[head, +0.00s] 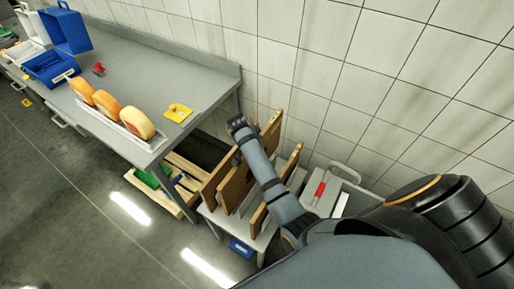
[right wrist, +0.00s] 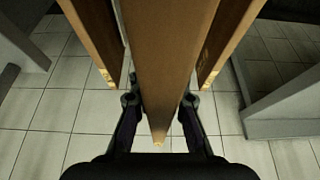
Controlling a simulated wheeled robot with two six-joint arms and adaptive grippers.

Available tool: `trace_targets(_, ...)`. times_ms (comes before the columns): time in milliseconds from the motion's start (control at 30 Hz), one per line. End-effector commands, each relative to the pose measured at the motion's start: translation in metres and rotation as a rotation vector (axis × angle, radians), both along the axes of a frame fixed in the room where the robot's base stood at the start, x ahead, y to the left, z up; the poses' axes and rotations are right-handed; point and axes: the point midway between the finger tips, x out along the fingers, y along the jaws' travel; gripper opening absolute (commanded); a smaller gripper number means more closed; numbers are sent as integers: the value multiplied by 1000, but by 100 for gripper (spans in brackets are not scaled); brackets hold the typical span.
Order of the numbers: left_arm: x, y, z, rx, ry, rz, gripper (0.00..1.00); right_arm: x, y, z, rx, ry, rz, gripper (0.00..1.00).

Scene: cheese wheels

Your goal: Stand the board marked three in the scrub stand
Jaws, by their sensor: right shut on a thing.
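Several tan wooden boards stand on edge in a grey rack (head: 213,218) beside the counter. In the right wrist view, my right gripper (right wrist: 160,101) is shut on the middle board (right wrist: 165,50), one finger on each side. Two more boards, one on the left (right wrist: 92,38) and one on the right (right wrist: 218,42), stand close beside it. In the head view my right arm crosses in front of the boards and hides part of them. No number shows on any board, so I cannot tell which is marked three. I cannot tell which thing is the scrub stand. My left gripper is out of view.
A grey counter (head: 165,65) carries cheese wheels (head: 107,104) on a white tray, a yellow item (head: 178,112) and blue bins (head: 66,32). A grey box with a red handle (head: 321,189) stands right of the boards.

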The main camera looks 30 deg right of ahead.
Motion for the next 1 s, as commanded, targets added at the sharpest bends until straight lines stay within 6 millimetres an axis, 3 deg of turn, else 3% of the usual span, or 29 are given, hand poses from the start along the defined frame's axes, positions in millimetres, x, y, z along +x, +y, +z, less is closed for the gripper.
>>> trace_targets(33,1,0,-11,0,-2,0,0,1,0,-9,-1,-5,-1,0)
trace_targets(167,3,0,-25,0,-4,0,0,1,0,-20,-1,-5,-1,0)
trace_targets(1000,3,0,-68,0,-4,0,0,1,-1,-105,-1,-3,0,0)
